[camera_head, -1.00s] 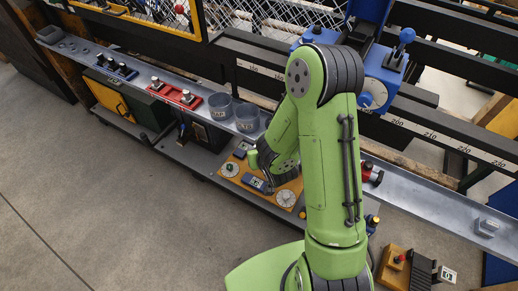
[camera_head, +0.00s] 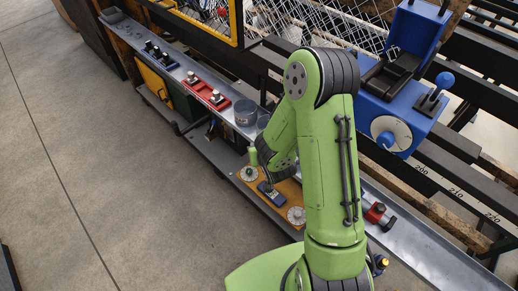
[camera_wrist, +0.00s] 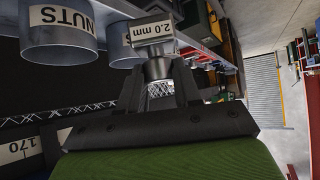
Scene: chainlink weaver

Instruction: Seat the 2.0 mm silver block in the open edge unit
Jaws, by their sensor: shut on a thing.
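The silver block (camera_wrist: 158,68) is in my gripper (camera_wrist: 160,88) in the wrist view. It has a white tag reading 2.0 mm (camera_wrist: 153,31). Both dark fingers close on its sides. In the head view the gripper and the block are hidden behind my green arm. A blue unit (camera_head: 372,103) stands on the rail to the right of my arm. It has a black seat-like part (camera_head: 393,72), a blue-knobbed lever (camera_head: 438,88) and a white dial. I cannot tell for sure that this is the open edge unit, or whether anything sits in it.
Grey cups, one marked NUTS (camera_wrist: 70,32), stand close beside the block in the wrist view. Open floor (camera_head: 110,180) lies at left.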

